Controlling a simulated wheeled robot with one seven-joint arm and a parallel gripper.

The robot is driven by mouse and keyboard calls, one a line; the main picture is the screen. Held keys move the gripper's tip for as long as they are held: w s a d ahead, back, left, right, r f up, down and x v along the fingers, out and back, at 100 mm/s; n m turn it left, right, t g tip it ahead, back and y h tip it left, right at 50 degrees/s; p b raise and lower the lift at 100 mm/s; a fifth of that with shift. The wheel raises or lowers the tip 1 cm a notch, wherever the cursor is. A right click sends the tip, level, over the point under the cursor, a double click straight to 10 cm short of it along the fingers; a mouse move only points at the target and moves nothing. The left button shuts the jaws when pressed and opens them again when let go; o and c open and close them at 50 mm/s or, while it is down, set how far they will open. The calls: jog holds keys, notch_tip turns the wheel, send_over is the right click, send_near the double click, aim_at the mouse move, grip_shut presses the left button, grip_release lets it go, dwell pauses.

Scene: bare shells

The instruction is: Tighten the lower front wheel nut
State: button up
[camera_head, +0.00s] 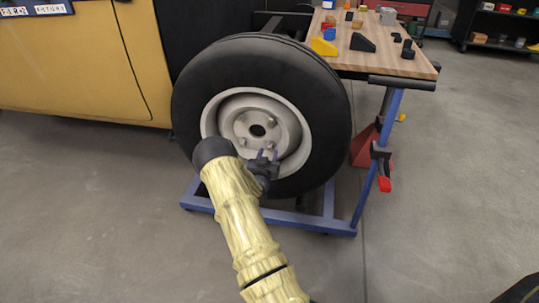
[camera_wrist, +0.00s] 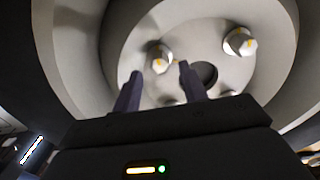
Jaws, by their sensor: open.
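The wheel (camera_head: 222,106) has a black tire around a pale rim, with a round center hole and several nuts. A nut (camera_head: 270,146) at the lower right of the hub sits just above my gripper (camera_head: 266,156). In the wrist view my gripper (camera_wrist: 158,70) is open, its two fingers pointing at the hub. A nut (camera_wrist: 158,57) shows between and beyond the fingertips, with nothing gripped. A second nut (camera_wrist: 240,42) is to the right, past the center hole (camera_wrist: 206,73). Others are partly hidden behind the fingers and the gripper body.
A wooden-topped bench (camera_head: 405,68) with small parts stands behind and right of the wheel. A blue frame (camera_head: 326,222) lies around the wheel's foot. A yellow vehicle panel (camera_head: 90,70) is at left. The floor (camera_head: 440,200) at right is clear.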

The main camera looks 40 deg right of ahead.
aim_at(270, 149)
jog(key=shift+b+x, duration=0.45)
jog(key=shift+x, duration=1.2)
grip_shut()
